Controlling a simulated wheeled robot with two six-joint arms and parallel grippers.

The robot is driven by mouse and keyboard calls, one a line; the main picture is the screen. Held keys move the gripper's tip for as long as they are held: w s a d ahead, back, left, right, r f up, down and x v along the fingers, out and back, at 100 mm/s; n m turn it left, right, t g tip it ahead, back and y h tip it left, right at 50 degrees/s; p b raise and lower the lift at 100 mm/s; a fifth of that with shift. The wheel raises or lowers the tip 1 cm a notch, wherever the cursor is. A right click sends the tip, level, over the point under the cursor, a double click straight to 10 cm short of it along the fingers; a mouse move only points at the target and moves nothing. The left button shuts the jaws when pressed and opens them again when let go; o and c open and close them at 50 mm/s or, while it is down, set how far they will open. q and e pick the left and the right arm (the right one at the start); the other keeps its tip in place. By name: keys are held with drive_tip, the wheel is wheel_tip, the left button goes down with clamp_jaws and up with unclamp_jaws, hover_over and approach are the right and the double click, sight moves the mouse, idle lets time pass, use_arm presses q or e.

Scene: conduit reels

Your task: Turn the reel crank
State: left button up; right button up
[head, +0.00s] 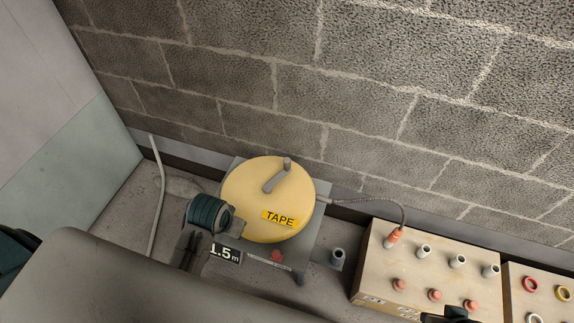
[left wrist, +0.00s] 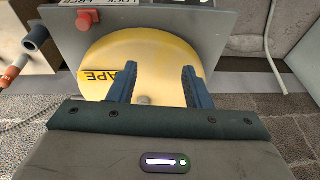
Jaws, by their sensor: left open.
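The yellow reel (head: 245,195) with a TAPE label lies flat on a grey mount. Its grey crank (head: 275,180) runs across the top to a short upright knob (head: 287,163). In the left wrist view the reel (left wrist: 150,50) fills the area behind the fingers, and the knob (left wrist: 143,100) shows partly between them, its lower end hidden. My left gripper (head: 190,249) is open and empty, over the reel's near left side; its two fingers (left wrist: 159,72) are apart in the left wrist view. A dark shape at the head view's bottom right may be my right gripper, mostly cut off.
A block wall stands close behind the reel. A pale box (head: 385,262) with several sockets and pegs is at right, with a cable (head: 385,205) plugged in. A red button (head: 277,254) is on the mount's front. A grey conduit (head: 157,190) rises at left.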

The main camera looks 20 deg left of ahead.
use_arm(q)
drive_tip(key=w+d+f, duration=0.1)
drive_tip(key=w+f, duration=0.1)
drive_tip(key=w, duration=0.8)
wheel_tip(320, 180, up, 6)
drive_tip(key=m+g, duration=0.2)
drive_tip(key=g, duration=0.1)
hover_over(287, 159)
drive_tip(key=shift+r+h, duration=0.15)
drive_tip(key=shift+h, duration=0.15)
wheel_tip(287, 159, down, 9)
drive_tip(key=shift+f+b, duration=0.1)
drive_tip(key=shift+b, duration=0.85)
drive_tip(key=shift+f, duration=0.7)
use_arm(e)
drive_tip(key=shift+w+a+f+t+y, duration=0.5)
drive_tip(key=shift+w+a+f+t, duration=0.25)
drive_tip(key=shift+a+f+t, duration=0.2)
use_arm(q)
drive_tip(key=shift+c, duration=0.5)
clamp_jaws()
use_arm(e)
drive_tip(key=shift+d, duration=0.1)
